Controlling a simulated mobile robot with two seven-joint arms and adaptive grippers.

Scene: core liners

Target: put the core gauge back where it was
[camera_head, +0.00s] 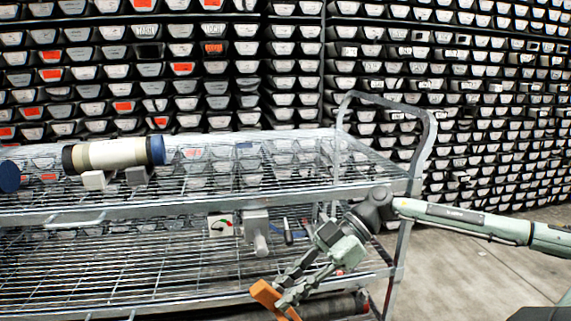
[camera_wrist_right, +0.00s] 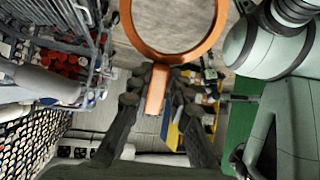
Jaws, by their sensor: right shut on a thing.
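My right gripper (camera_head: 287,287) reaches in from the right in the head view, in front of the cart's lower shelf and pointing down and to the left. It is shut on the orange core gauge (camera_head: 266,296), whose lower part is cut off by the frame. In the right wrist view the gauge is a large orange ring (camera_wrist_right: 143,50) with a short handle (camera_wrist_right: 156,90) between the fingers of my right gripper (camera_wrist_right: 160,78). The ring looks empty, with floor showing through it. My left gripper is not in view.
A wire cart (camera_head: 200,205) has a core section (camera_head: 110,154) with a blue end on its top shelf, resting on small blocks. A blue disc (camera_head: 9,177) lies at the left. A dark cylinder (camera_head: 335,307) is low down. Racks (camera_head: 480,110) fill the back; floor is clear at right.

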